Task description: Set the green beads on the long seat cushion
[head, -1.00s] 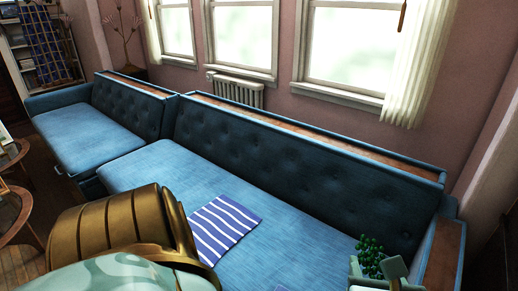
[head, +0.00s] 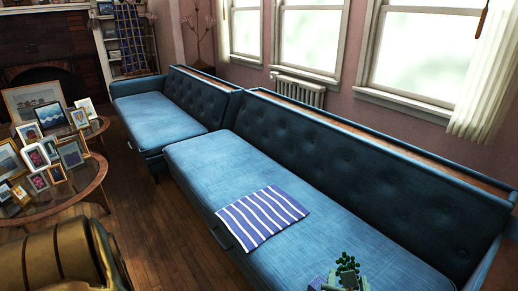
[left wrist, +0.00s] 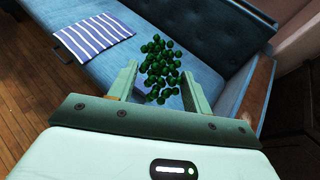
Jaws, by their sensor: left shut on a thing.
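The green beads (head: 347,268), a bunch of small dark green balls, are at the bottom right of the head view. In the left wrist view the beads (left wrist: 160,68) sit between the two pale fingers of my left gripper (left wrist: 155,88), which is shut on them. In the head view the left gripper (head: 346,281) shows only in part at the bottom edge. The long seat cushion (head: 350,235) is the blue seat of the nearer sofa. The beads appear over it; I cannot tell whether they touch it. My right gripper is out of view.
A blue-and-white striped cloth (head: 262,216) lies on the cushion's front part. The tufted backrest (head: 350,170) runs along the back. Round tables with several picture frames (head: 55,160) stand at left. Bare cushion lies between cloth and backrest.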

